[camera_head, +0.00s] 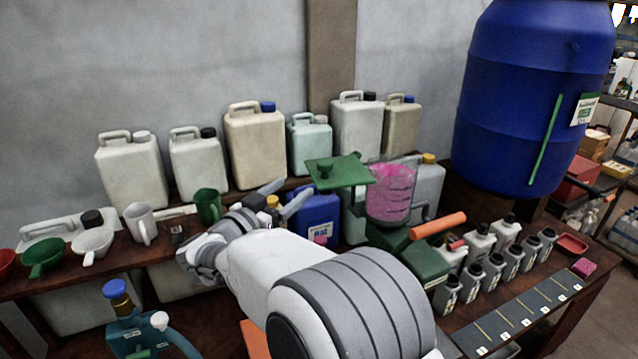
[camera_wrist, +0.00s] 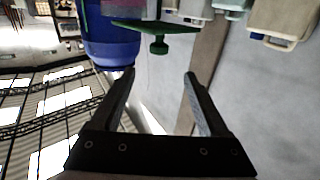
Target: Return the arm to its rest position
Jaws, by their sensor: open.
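My arm reaches in from the bottom of the head view. My gripper (camera_head: 284,198) is above the bench, left of the green lid and the pink vat, with its fingers apart. In the wrist view my gripper (camera_wrist: 160,78) shows two dark fingers spread with nothing between them. The green square lid (camera_head: 338,172) with a knob is beside the pink-filled vat (camera_head: 392,192). The lid also shows beyond the fingers in the wrist view (camera_wrist: 180,28). My arm hides part of the bench.
Several jerrycans (camera_head: 256,145) stand along the wall. A large blue barrel (camera_head: 530,100) is at the right. Small grey bottles (camera_head: 470,280) stand in a row near a marked strip (camera_head: 520,315). An orange handle (camera_head: 438,225) sticks out by the vat. Cups and funnels (camera_head: 92,243) are at the left.

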